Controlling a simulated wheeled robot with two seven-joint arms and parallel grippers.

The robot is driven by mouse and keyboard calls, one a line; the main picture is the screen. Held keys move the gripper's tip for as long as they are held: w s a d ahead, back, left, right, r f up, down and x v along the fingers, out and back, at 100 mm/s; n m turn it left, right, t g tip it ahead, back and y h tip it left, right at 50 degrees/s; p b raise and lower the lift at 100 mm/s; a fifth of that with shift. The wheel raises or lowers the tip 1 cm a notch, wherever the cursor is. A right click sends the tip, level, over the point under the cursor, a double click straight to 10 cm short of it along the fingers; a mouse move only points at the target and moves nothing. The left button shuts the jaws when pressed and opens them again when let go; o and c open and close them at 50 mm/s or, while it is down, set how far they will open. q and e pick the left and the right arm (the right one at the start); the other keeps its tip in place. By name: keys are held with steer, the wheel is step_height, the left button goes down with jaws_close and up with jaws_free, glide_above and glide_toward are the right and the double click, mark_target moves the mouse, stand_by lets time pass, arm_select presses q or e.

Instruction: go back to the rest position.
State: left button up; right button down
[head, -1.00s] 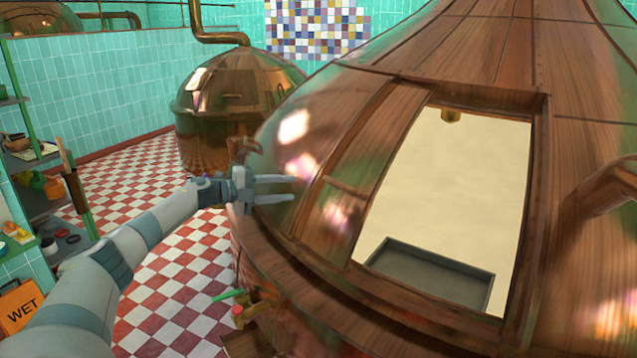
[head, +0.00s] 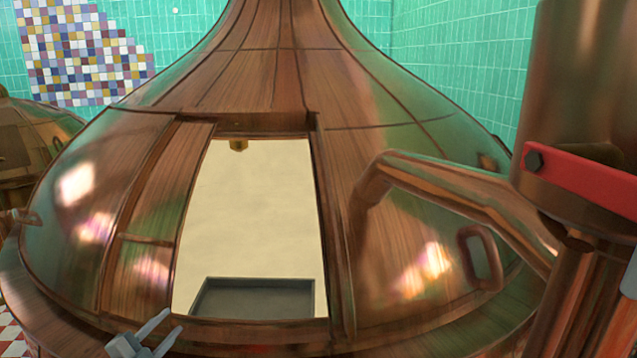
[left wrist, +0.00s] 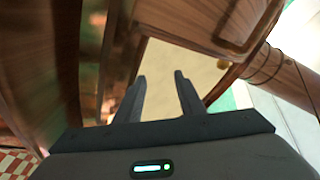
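My left gripper (head: 160,333) is at the bottom left of the head view, in front of the lower rim of the big copper kettle (head: 270,80). Its two fingers are spread apart with nothing between them. They also show open and empty in the left wrist view (left wrist: 160,95), with the kettle's copper wall close on the left.
The kettle has a rectangular opening (head: 250,210) with a pale inside and a grey tray (head: 255,298). A copper pipe (head: 450,195) and a column with a red band (head: 590,180) stand at right. A smaller kettle (head: 40,150) is at far left.

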arm_select(q)
steer(key=s+d+f+n+g+y, duration=0.25)
steer(key=s+d+f+n, duration=0.2)
steer(key=s+f, duration=0.35)
steer(key=s+d+f+n+g+y, duration=0.2)
steer(key=s+d+f+n+g, duration=0.25)
steer(key=s, duration=0.65)
steer(key=s+d+f+n+g, duration=0.1)
steer(key=s+d+g, duration=0.15)
steer(key=s, duration=0.75)
steer(key=s+d+f+n+g+h, duration=0.1)
steer(key=s+d+g, duration=0.15)
steer(key=s, duration=0.65)
steer(key=s+d+f+n+g, duration=0.1)
steer(key=s+d, duration=0.3)
steer(key=s, duration=0.6)
step_height(320, 180, down, 26)
steer(key=w, duration=0.2)
steer(key=s+f, duration=1.3)
steer(key=f, duration=0.5)
steer(key=shift+a+h, duration=0.15)
steer(key=shift+h, duration=0.2)
arm_select(e)
steer(key=shift+s, duration=0.3)
